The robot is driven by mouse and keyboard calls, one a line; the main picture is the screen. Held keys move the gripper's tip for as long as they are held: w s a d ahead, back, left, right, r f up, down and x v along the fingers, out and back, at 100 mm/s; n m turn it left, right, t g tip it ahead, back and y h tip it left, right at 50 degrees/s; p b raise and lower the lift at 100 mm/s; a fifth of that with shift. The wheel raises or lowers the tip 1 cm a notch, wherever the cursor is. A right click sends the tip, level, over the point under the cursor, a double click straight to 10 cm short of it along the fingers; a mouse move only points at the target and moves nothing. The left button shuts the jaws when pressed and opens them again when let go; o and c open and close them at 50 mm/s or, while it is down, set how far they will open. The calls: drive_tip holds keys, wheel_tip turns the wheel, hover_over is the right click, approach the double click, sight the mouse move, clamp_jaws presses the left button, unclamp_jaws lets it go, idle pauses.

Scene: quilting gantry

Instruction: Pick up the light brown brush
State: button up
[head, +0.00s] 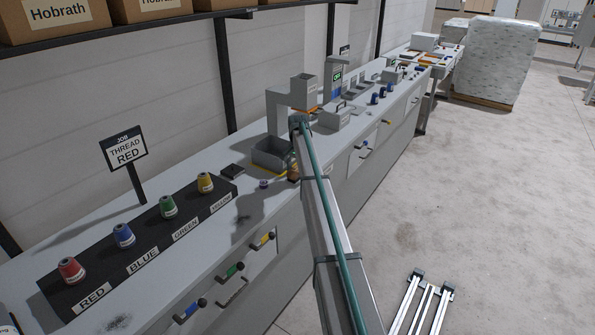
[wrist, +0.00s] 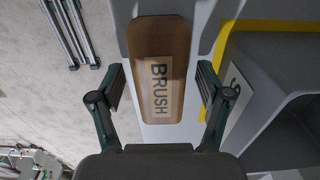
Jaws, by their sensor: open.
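The brush (wrist: 176,40) shows in the wrist view as a brown, rounded block with a pale label reading BRUSH. It lies near the counter's edge, upright in the picture. My gripper (wrist: 160,84) is open, with one dark finger on each side of the brush and a visible gap on both sides. In the head view a small brown piece (head: 292,166), which looks like the brush, shows beside my arm at the counter's front edge. My arm hides most of that spot and the gripper's fingers there.
A grey bin with a yellow edge (wrist: 232,36) stands close right of the brush. The head view shows a grey counter (head: 200,240) with a black rack of red, blue, green and yellow thread cones, drawer handles along the front, and a THREAD RED sign (head: 124,148).

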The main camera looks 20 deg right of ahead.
drive_tip(key=c, duration=1.3)
drive_tip(key=shift+r, duration=0.15)
drive_tip(key=shift+r+b, duration=0.35)
drive_tip(key=shift+r, duration=0.2)
drive_tip(key=s+a+r+b, duration=0.2)
drive_tip(key=s+r+b, duration=0.1)
drive_tip(key=s+r, duration=0.3)
drive_tip(key=s+a+r+b, duration=0.2)
drive_tip(key=s+r+b, duration=0.1)
drive_tip(key=s+r, duration=0.2)
drive_tip(key=shift+s+a+r, duration=0.25)
drive_tip(key=shift+s+r, duration=0.1)
drive_tip(key=shift+s, duration=0.8)
